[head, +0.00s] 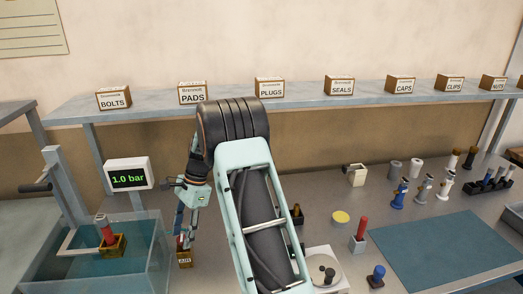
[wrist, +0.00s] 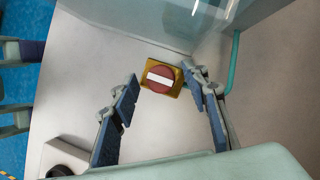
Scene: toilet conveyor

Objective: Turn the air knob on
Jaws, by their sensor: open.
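The air knob (wrist: 161,78) is a round red knob with a white bar across it, on a yellow square plate. In the wrist view the bar lies nearly level, slightly tilted. In the head view the knob's box (head: 184,260) is labelled AIR and stands beside the water tank, with the knob largely hidden by my fingers. My gripper (wrist: 160,83) is open, its blue-padded fingers to either side of the knob. In the wrist view a gap shows on the left; the right fingertip appears very close to the plate. In the head view my gripper (head: 183,232) points down over the box.
A display (head: 129,178) reads 1.0 bar. A water tank (head: 150,265) stands left of the knob, with a red-topped part (head: 106,230) in it. A teal hose (wrist: 233,60) runs near the right finger. A blue mat (head: 445,250) and several small parts lie at right.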

